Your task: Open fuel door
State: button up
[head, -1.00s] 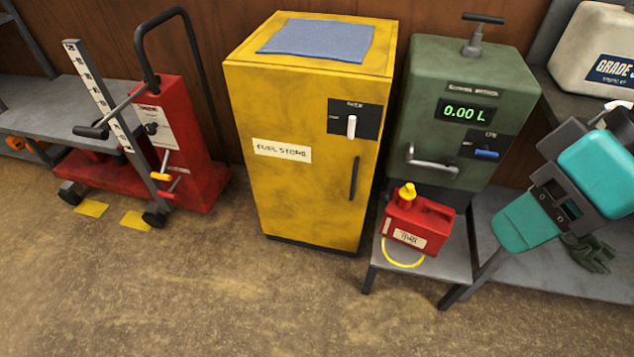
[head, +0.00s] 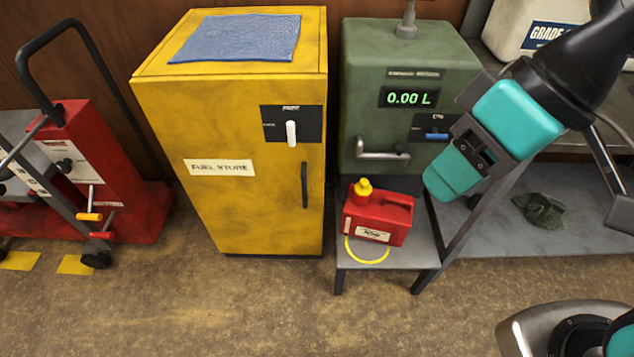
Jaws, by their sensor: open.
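The yellow fuel store cabinet (head: 235,215) stands at the left of centre in the head view. Its front door is closed flush. A black vertical handle (head: 305,185) sits near the door's right edge. Above the handle, a white lever (head: 291,133) stands upright on a black plate (head: 272,118). My gripper (head: 432,190) is at the right, in front of the green dispenser and apart from the cabinet. It is open and its jaws appear empty, though the fingertips are partly hidden by its own body.
The green dispenser (head: 372,120), reading 0.00 L, stands right of the cabinet. A red fuel can (head: 385,222) sits on a low grey stand (head: 410,255) below it. A red lift (head: 125,205) stands left. The floor (head: 250,310) in front of the cabinet is clear.

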jog(key=w+a+f+t+y+b, duration=0.2)
jog(key=w+a+f+b, duration=0.15)
jog(key=f+b, duration=0.45)
jog(key=w+a+f+n+t+y+b, duration=0.15)
jog(key=w+f+b, duration=0.25)
jog(key=f+b, duration=0.45)
jog(key=w+a+f+t+y+b, duration=0.2)
jog(key=w+a+f+b, duration=0.2)
jog(key=f+b, duration=0.45)
jog(key=m+t+b, duration=0.2)
jog(key=t+b, duration=0.7)
jog(key=b, duration=1.1)
send_near(305, 185)
jog(key=shift+h, duration=0.25)
jog(key=p+x, duration=0.9)
jog(key=p, duration=0.8)
jog(key=shift+w+a, duration=0.2)
jog(key=shift+w+a+f+p, duration=0.15)
jog(key=shift+w+a+p, duration=0.15)
jog(key=shift+w, duration=0.2)
grip_shut()
